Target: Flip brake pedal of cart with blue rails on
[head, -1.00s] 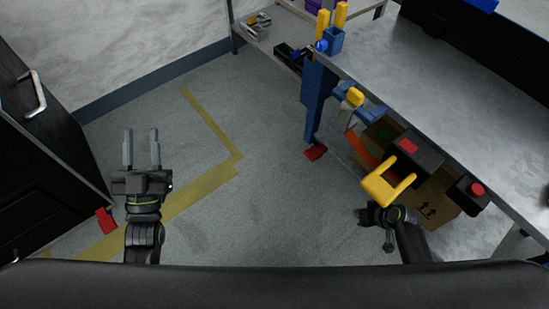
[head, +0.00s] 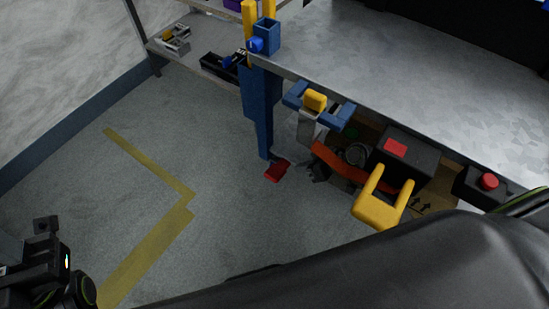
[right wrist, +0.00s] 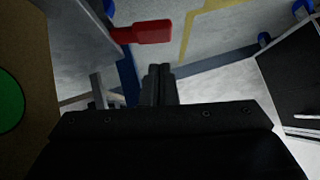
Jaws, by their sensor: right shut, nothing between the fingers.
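A red brake pedal (head: 277,170) sticks out low, near the floor, at the foot of a blue upright (head: 263,115) at the bench end; in the right wrist view it is a red paddle (right wrist: 146,32). My right gripper (head: 317,171) shows only as a small dark shape just right of the pedal, apart from it in the picture. In the right wrist view its fingers (right wrist: 160,84) are together and empty, below and right of the paddle. My left gripper (head: 45,250) is cut off at the lower left edge; its fingers are not clear.
A grey worktop (head: 400,70) overhangs the pedal area. Under it are a cardboard box (head: 432,196), a black box with a red patch (head: 395,147) and a yellow fork-shaped part (head: 380,208). The floor left of the pedal is clear, with yellow tape (head: 150,255).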

